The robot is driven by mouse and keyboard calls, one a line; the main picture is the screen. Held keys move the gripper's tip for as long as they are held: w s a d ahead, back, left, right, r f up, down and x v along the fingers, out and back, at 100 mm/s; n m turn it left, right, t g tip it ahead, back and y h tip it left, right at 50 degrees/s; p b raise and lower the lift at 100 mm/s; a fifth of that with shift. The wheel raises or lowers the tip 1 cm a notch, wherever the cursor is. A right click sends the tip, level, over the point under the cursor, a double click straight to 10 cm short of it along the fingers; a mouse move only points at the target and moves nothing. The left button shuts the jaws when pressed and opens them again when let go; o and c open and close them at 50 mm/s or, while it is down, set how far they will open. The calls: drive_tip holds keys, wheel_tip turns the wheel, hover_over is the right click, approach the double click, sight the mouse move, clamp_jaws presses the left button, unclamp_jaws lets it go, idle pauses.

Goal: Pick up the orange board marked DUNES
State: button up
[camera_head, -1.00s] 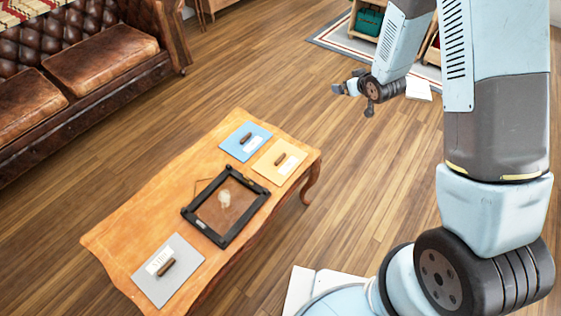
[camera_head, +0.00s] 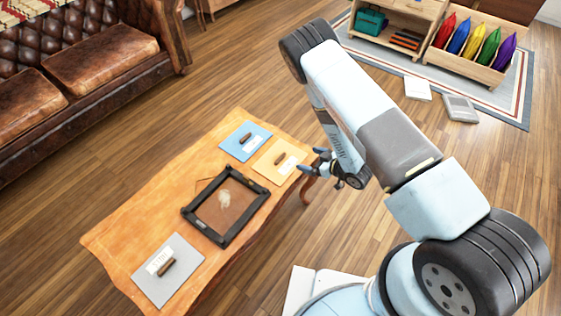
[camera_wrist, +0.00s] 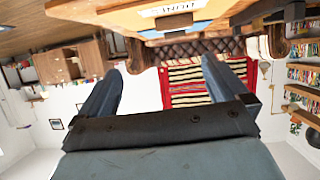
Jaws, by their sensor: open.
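The orange board (camera_head: 268,165) lies flat on the right end of the wooden table, with a dark brown handle (camera_head: 281,159) and a white label on top. In the wrist view the orange board (camera_wrist: 205,27) is at the top, with a label that seems to read DUNES upside down and the dark handle (camera_wrist: 174,21) beside it. My gripper (camera_head: 318,160) is open and empty, just right of the board and the table edge, apart from the board. The wrist view shows both fingers (camera_wrist: 158,85) spread, with nothing between them.
The wooden table (camera_head: 125,231) also bears a blue board (camera_head: 237,147), a black picture frame (camera_head: 194,213) and a grey board (camera_head: 150,286). A leather sofa (camera_head: 110,62) stands behind at left. Shelves with coloured cushions (camera_head: 470,42) are at the back right. Wood floor is free around the table.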

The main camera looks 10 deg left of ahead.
drive_tip(key=s+f, duration=0.2)
approach(281, 158)
drive_tip(key=shift+g+y, duration=0.4)
drive_tip(key=w+a+f, duration=0.2)
drive_tip(key=shift+a+f, duration=0.2)
drive_tip(key=shift+a, duration=0.15)
drive_tip(key=shift+x, duration=2.65)
drive_tip(key=shift+r, duration=0.2)
drive_tip(key=shift+c, duration=0.2)
drive_tip(key=c, duration=1.1)
drive_tip(key=shift+r, duration=0.1)
